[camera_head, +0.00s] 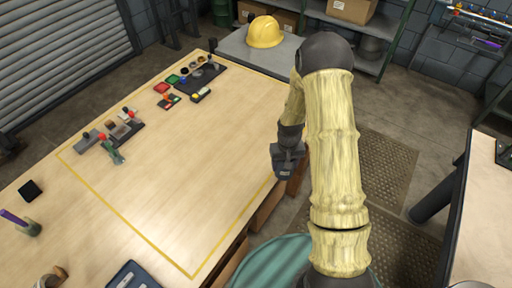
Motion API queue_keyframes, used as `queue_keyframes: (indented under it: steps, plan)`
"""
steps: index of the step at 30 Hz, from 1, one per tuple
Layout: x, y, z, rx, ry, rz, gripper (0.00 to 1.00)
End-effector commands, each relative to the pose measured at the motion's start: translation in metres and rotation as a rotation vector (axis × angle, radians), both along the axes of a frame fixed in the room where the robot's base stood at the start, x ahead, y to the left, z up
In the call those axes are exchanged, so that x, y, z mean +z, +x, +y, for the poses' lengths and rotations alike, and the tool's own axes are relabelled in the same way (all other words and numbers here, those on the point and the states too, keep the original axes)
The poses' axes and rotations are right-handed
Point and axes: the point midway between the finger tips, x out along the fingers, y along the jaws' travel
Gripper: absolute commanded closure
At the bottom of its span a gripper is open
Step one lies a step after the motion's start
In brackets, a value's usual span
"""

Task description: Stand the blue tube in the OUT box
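My gripper (287,165) hangs at the right edge of the wooden workbench (200,160), pointing down, with nothing visible in it. Its fingers are dark and small here, so I cannot tell whether they are open or shut. I cannot make out a blue tube for certain. A purple-blue stick (12,217) leans out of a grey-green cup (31,229) at the bench's left end, far from my gripper. I see no box marked OUT. A dark blue tray (122,273) with light items in it is cut off by the bottom edge.
Small parts and dark holders (126,133) stand at the bench's left. Another dark tray (207,79) with coloured pieces lies at the back. The area inside the yellow tape is mostly clear. A yellow helmet (265,32) rests on a grey surface behind. Another table (485,220) stands at right.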

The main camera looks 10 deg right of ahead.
Motion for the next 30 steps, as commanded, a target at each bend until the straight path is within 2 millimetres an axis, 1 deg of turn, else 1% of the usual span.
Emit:
queue_keyframes:
  steps: [1,8,9,17,24,27,30]
  plan:
    - [-0.008,-0.003,-0.013,-0.015,0.002,0.004,0.66]
    - [-0.037,-0.015,-0.063,-0.061,0.008,0.003,0.66]
    - [-0.046,-0.013,-0.06,-0.055,0.008,0.0,0.66]
    - [-0.08,-0.013,-0.06,-0.055,0.007,0.0,0.66]
    - [-0.123,-0.013,-0.059,-0.055,0.007,0.0,0.66]
    - [-0.133,-0.013,-0.059,-0.054,0.007,0.0,0.66]
    - [-0.136,-0.012,-0.058,-0.053,0.007,0.0,0.66]
